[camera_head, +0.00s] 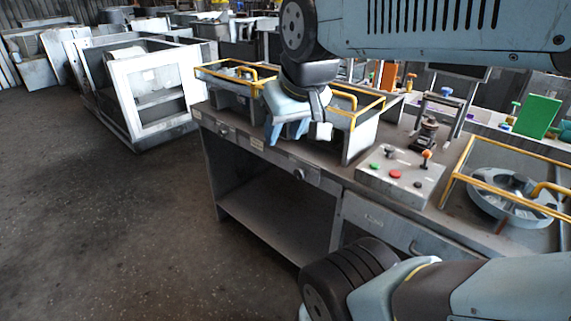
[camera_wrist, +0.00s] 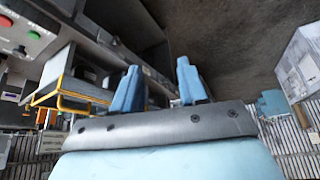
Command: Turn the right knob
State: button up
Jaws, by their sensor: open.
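A second, left knob (camera_head: 223,130) sits further left on the same panel. My gripper (camera_head: 288,138) is open and empty, with blue fingers pointing down. In the head view it appears above the right knob and apart from it; its exact distance cannot be told. In the wrist view my open fingers (camera_wrist: 158,66) show with nothing between them. I cannot make out the right knob clearly in that view.
A control box (camera_head: 398,180) with buttons and an orange-topped lever stands on the bench; it also shows in the wrist view (camera_wrist: 25,38). Yellow-railed housings (camera_head: 365,112) stand behind my gripper. White frames (camera_head: 150,90) stand at left. The floor (camera_head: 130,220) before the bench is clear.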

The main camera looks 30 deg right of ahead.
jog(key=shift+a, duration=0.1)
jog(key=shift+o, duration=1.6)
jog(key=shift+w, duration=0.25)
jog(key=shift+o, duration=1.1)
jog(key=w+d+f+m+g+h, duration=0.1)
jog(key=w+d+f+m, duration=0.2)
jog(key=w, duration=0.3)
jog(key=w+d+f+m+g+h, duration=0.1)
jog(key=w+d+f+m+h, duration=0.1)
jog(key=w, duration=0.5)
jog(key=d+f+m, duration=0.1)
jog(key=d+m, duration=0.1)
jog(key=shift+w+f+m+g, duration=0.25)
jog(key=shift+m+g, duration=0.05)
jog(key=m+g+h, duration=0.1)
jog(key=m+g, duration=0.1)
jog(key=m, duration=0.4)
send_near(297, 170)
jog(key=x, duration=1)
jog(key=shift+d+f, duration=0.15)
jog(key=shift+f, duration=0.05)
jog(key=c, duration=1.1)
